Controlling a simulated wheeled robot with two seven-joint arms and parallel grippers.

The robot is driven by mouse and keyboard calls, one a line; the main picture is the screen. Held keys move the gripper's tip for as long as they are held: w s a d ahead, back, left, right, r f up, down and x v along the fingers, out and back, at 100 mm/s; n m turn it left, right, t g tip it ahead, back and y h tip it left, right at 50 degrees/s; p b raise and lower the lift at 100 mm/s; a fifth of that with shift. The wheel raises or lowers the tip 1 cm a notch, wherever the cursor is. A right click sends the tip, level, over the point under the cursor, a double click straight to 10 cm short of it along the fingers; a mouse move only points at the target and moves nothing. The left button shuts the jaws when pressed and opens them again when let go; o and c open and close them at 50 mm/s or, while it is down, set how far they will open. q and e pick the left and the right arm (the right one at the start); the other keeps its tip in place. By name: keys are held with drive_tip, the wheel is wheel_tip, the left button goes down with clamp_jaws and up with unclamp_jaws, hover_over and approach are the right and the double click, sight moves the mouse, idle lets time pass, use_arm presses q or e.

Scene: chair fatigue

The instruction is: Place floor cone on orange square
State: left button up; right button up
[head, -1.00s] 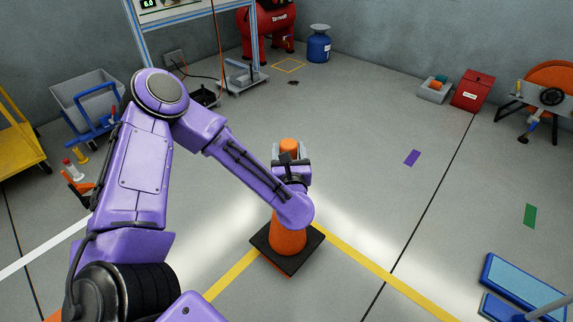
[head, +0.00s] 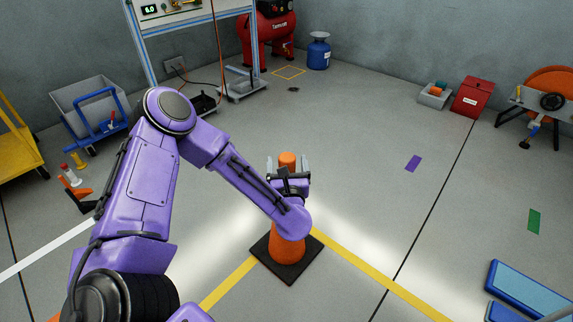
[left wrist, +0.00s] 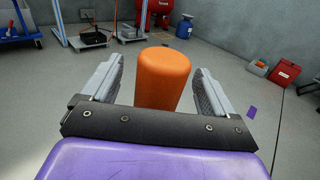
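The floor cone (head: 287,250) is orange with a square black base and stands upright on the floor, where two yellow floor lines meet. My left arm covers its middle. My left gripper (head: 288,167) is around the cone's top, with one finger on each side. In the left wrist view, the cone top (left wrist: 163,78) stands between the spread fingers of the gripper (left wrist: 158,90), with a gap on both sides. A small orange-yellow square outline (head: 289,72) lies empty on the floor near the back wall. My right gripper is out of view.
A red compressor (head: 266,35) and a blue gas bottle (head: 319,52) stand beyond the square. A wheeled frame (head: 243,86) is left of it. Grey bin (head: 433,96) and red box (head: 472,98) stand at right. The floor between cone and square looks clear.

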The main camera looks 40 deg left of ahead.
use_arm(q)
drive_tip(key=p+v, duration=0.2)
drive_tip(key=v, duration=1)
drive_tip(key=s+d+f+m+g+h, duration=0.1)
drive_tip(key=s+f+m+h, duration=0.25)
drive_tip(key=f+m, duration=0.6)
drive_tip(key=s+d+f+m+g+h, duration=0.1)
drive_tip(key=s+f+m+g+h, duration=0.25)
drive_tip(key=m, duration=1.05)
drive_tip(key=s+a+f+m+g+h, duration=0.1)
drive_tip(key=s+a+f+m+g, duration=0.15)
drive_tip(key=s+f+m, duration=0.4)
drive_tip(key=s+a+f+m+g, duration=0.2)
drive_tip(key=s+f+m+g, duration=0.2)
drive_tip(key=s+m, duration=0.4)
wheel_tip(320, 180, up, 34)
drive_tip(key=p, duration=3.3)
drive_tip(key=shift+s+f+n+p, duration=0.2)
drive_tip(key=shift+f+n+p, duration=0.05)
drive_tip(key=shift+n+p, duration=0.15)
